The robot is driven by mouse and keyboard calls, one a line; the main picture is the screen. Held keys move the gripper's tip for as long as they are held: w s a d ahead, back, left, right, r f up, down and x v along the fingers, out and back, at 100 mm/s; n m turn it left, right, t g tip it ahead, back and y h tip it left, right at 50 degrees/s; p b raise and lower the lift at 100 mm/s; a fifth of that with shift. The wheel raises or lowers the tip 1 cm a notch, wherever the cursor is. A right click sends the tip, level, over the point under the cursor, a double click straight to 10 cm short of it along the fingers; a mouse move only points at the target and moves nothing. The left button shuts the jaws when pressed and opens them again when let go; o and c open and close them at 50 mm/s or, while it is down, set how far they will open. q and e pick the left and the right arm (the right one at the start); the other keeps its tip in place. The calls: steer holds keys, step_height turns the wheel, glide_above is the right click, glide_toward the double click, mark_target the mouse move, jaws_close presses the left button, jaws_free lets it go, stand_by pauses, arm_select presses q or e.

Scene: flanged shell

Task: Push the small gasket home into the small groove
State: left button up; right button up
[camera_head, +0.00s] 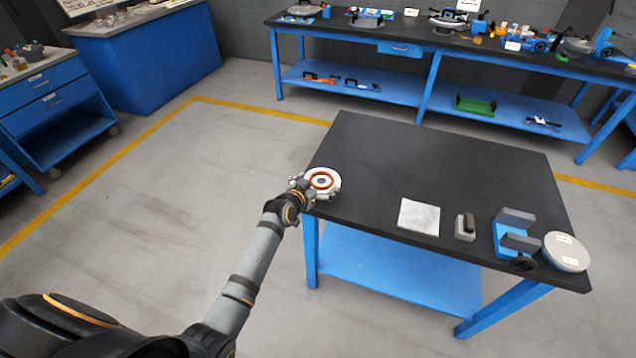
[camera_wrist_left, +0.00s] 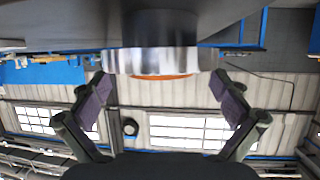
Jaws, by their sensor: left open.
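A white round flanged shell (camera_head: 333,189) lies near the left edge of the black table. An orange-brown ring (camera_head: 323,180), likely a gasket, shows on its face around a dark centre. I cannot tell whether this is the small gasket or how deep it sits in a groove. My left gripper (camera_head: 305,188) is at the shell's left side. In the left wrist view the gripper (camera_wrist_left: 161,82) is open, its fingers apart on either side of a shiny metal rim (camera_wrist_left: 180,61) with an orange edge (camera_wrist_left: 160,77). My right gripper is out of view.
On the table (camera_head: 400,160) to the right are a pale square plate (camera_head: 419,217), a small grey block (camera_head: 465,228), a blue fixture (camera_head: 505,232) and a pale round cover (camera_head: 567,252). The table's middle and back are clear. A cluttered bench (camera_head: 405,62) stands behind.

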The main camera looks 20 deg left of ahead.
arm_select(q)
steer(key=shift+s, duration=0.1)
steer(key=v, duration=1.2)
steer(key=shift+a+f, duration=0.1)
steer(key=s+a+f+n+g+y, duration=0.15)
steer(key=s+f, duration=0.25)
steer(key=f, duration=0.7)
steer(key=s+a+f+g, duration=0.25)
steer(key=s+f, duration=0.25)
steer(key=f, duration=0.5)
steer(key=s+a+f+g+y, duration=0.15)
steer(key=s+f, duration=0.25)
steer(key=f, duration=0.7)
steer(key=s+f+g, duration=0.2)
steer(key=s+f, duration=0.3)
steer(key=s, duration=0.5)
steer(key=s+f+g, duration=0.2)
steer(key=s+f, duration=0.3)
steer(key=s, duration=0.5)
steer(key=s+f+g, duration=0.2)
steer(key=s+f, duration=0.4)
steer(key=s, duration=0.4)
steer(key=shift+s+a, duration=0.25)
steer(key=shift+s, duration=0.05)
steer(key=shift+f+g, duration=0.1)
steer(key=shift+g, duration=0.15)
steer(key=shift+c, duration=0.4)
